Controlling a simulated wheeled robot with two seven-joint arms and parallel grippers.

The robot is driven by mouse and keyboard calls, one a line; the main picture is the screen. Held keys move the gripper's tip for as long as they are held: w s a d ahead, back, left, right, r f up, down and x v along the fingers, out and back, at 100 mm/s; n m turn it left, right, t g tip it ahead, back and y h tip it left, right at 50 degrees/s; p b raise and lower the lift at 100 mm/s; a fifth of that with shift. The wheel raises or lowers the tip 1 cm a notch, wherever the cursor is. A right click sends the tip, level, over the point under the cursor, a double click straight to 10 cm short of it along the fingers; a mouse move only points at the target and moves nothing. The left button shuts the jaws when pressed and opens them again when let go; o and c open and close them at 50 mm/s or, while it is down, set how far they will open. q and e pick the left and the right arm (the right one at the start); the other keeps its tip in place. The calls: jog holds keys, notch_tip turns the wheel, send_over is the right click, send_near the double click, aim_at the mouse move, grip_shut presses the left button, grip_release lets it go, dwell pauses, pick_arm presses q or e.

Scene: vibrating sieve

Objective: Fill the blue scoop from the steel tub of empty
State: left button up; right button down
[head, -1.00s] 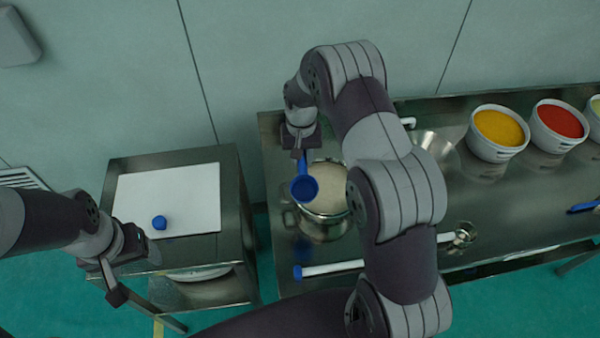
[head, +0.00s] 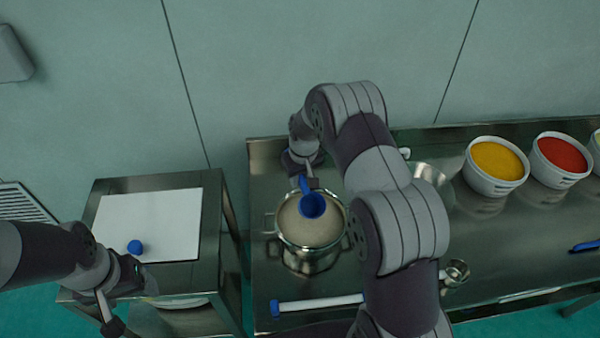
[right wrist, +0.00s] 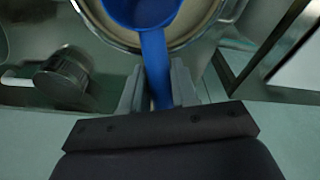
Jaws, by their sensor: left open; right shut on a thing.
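The steel tub (head: 309,260) stands on the steel table and holds a pale beige material (head: 322,233). The blue scoop (head: 312,207) is over the tub's mouth, near its back side; I cannot tell whether it touches the material. My right gripper (head: 304,184) is shut on the scoop's handle, which also shows between its fingers in the right wrist view (right wrist: 157,75). In that view the scoop's bowl is cut off by the top edge, and its inside shows only blue in the head view. My left gripper (head: 112,318) is open and empty by the front of the left-hand side table.
A side table with a white sheet (head: 150,225) and a small blue object (head: 135,247) stands left. A blue-ended white rod (head: 320,304) lies in front of the tub. White bowls of yellow (head: 497,160) and red (head: 561,154) material stand right. A small steel cup (head: 456,271) is near the front edge.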

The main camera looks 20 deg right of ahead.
aim_at(306, 201)
jog(key=s+f+b, duration=0.1)
jog(key=f, duration=0.1)
jog(key=s+f+b, duration=0.1)
jog(key=f, duration=0.2)
jog(key=s+f+b, duration=0.1)
jog(key=f, duration=0.2)
jog(key=shift+s+d+b, duration=0.15)
jog(key=shift+s+b, duration=0.15)
jog(key=shift+s, duration=0.05)
dwell(0.8)
